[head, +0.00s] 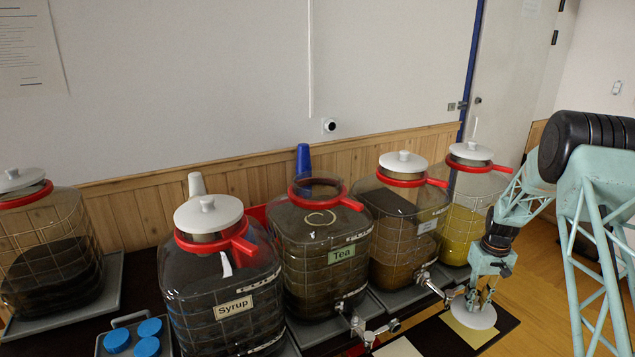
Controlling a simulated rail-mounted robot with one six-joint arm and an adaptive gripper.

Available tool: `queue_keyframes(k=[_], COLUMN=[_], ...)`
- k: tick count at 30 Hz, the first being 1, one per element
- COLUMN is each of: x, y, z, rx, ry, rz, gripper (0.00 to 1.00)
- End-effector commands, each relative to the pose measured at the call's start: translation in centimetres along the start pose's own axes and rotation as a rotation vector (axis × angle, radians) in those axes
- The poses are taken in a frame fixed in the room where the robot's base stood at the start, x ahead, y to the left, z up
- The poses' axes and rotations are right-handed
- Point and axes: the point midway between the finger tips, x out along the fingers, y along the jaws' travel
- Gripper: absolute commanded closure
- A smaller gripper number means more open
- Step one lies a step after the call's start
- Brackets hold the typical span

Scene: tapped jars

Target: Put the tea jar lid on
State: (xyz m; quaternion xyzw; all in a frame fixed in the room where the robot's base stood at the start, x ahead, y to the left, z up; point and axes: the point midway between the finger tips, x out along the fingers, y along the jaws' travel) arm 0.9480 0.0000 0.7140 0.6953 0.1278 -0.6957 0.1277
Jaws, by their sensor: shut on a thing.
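The tea jar (330,266) is a clear jar of dark liquid with a green "Tea" label and a red collar (345,202). Its mouth is open, with no lid on it. My gripper (478,301) is at the lower right, to the right of the tea jar and lower in the picture. It points down and is shut on a white round lid (472,315), which lies flat below the fingers. The grip on the lid's knob is too small to see clearly. I cannot tell whether the lid touches the surface under it.
Lidded jars stand on both sides: the syrup jar (221,290) at left, a brown one (400,225) and a yellow one (468,210) at right. Metal taps (370,330) stick out in front. Blue caps (148,328) lie on a tray. A blue cone (303,160) stands behind the tea jar.

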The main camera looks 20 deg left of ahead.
Motion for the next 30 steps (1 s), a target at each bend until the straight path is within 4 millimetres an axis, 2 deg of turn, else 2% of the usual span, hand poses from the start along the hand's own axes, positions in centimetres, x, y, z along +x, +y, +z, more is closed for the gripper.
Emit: queue_keyframes(k=[9,30], x=[-1.1,-1.7], y=[0.0,0.0], z=[0.0,0.0], rx=[0.000,0.000], ry=[0.001,0.001], rz=[0.000,0.000], gripper=[0.93,0.93])
